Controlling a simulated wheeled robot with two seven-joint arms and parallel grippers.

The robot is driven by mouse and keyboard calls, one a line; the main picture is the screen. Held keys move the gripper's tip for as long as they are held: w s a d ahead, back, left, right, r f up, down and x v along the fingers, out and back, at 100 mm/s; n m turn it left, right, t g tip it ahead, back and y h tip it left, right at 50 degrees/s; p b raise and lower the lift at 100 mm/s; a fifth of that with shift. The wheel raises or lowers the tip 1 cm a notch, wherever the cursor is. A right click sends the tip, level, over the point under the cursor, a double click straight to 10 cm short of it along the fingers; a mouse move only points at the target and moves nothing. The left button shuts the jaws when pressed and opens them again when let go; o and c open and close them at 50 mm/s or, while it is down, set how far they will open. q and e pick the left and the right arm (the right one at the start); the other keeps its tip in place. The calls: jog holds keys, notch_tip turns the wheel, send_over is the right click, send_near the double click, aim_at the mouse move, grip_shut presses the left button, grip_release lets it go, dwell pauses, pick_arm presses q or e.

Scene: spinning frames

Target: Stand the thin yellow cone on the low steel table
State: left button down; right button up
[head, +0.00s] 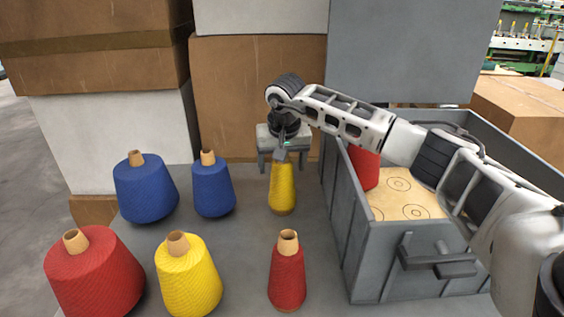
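The thin yellow cone (283,190) is upright over the grey steel tabletop (240,245), left of the crate. Its tip is hidden by the finger of my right gripper (281,155), which points down onto it from above. The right gripper looks shut on the cone's top. I cannot tell whether the cone's base touches the tabletop. My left gripper is out of view.
Two blue cones (146,190) (213,188), a wide red cone (95,275), a wide yellow cone (188,280) and a thin red cone (287,278) stand around it. The grey crate (375,265) holds a red cone (363,165). Cardboard boxes (225,95) rise behind.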

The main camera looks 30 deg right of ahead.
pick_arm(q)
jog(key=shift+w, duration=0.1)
pick_arm(e)
jog(key=v, duration=0.6)
jog(key=shift+p, duration=0.3)
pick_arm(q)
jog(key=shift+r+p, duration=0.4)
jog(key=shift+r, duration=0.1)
pick_arm(e)
jog(key=v, duration=1)
